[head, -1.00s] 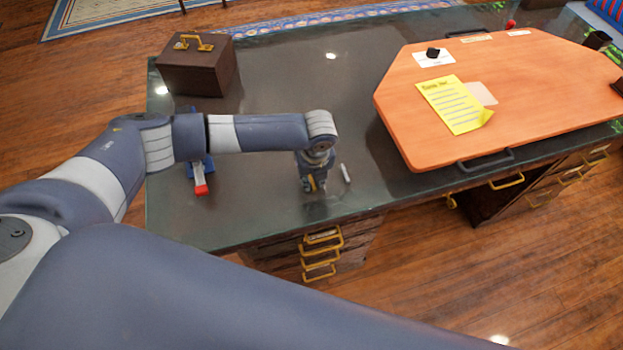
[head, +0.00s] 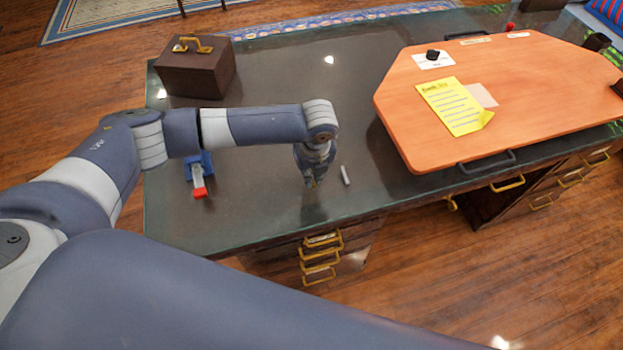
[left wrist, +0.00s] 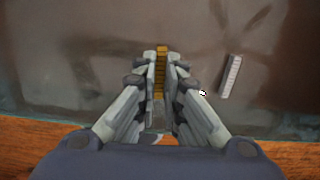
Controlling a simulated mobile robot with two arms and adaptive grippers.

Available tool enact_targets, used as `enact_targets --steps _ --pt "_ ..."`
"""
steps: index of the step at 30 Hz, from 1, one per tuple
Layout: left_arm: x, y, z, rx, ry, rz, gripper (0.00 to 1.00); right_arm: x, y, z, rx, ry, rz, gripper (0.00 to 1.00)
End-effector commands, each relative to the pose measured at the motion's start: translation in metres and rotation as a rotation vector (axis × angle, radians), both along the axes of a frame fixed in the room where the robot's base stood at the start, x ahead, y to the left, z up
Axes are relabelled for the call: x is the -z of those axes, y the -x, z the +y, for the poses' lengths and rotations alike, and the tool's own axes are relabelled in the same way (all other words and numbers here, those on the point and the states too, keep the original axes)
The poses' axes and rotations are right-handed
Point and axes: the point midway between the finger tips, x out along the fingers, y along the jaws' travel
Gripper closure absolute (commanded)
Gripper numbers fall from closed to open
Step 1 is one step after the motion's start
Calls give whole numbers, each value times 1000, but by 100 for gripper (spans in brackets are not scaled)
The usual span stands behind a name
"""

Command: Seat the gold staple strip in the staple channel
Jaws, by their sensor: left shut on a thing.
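The gold staple strip (left wrist: 161,66) is between the fingers of my left gripper (left wrist: 158,85) in the left wrist view, its far end sticking out past the fingertips. In the head view my left gripper (head: 314,182) points down over the front part of the glass desk top, shut on the strip. The stapler (head: 198,172), blue with a grey channel and a red end, lies on the desk to the left, partly hidden behind my left arm. The inside of its staple channel is too small to make out. My right gripper is not in view.
A second, silver-grey strip (head: 345,175) lies just right of my left gripper; it also shows in the left wrist view (left wrist: 231,76). A brown box (head: 196,70) stands at the back left. An orange board (head: 530,90) with a yellow paper (head: 455,104) covers the right side. The desk's middle is clear.

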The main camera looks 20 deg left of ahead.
Motion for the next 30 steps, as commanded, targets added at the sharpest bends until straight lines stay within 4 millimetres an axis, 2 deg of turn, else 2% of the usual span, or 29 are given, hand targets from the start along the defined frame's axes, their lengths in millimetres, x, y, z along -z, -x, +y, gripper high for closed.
enact_targets --steps 1,12,18,24,30 --pt "-5 2 3 0 0 -2 100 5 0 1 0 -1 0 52" --pt "-11 70 63 -2 -2 0 100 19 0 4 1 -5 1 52" --pt "-16 100 89 -2 -3 -1 100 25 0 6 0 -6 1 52" --pt "-19 116 102 -2 -1 0 100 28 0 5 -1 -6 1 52" --pt "-20 120 106 -2 0 -1 100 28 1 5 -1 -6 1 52"
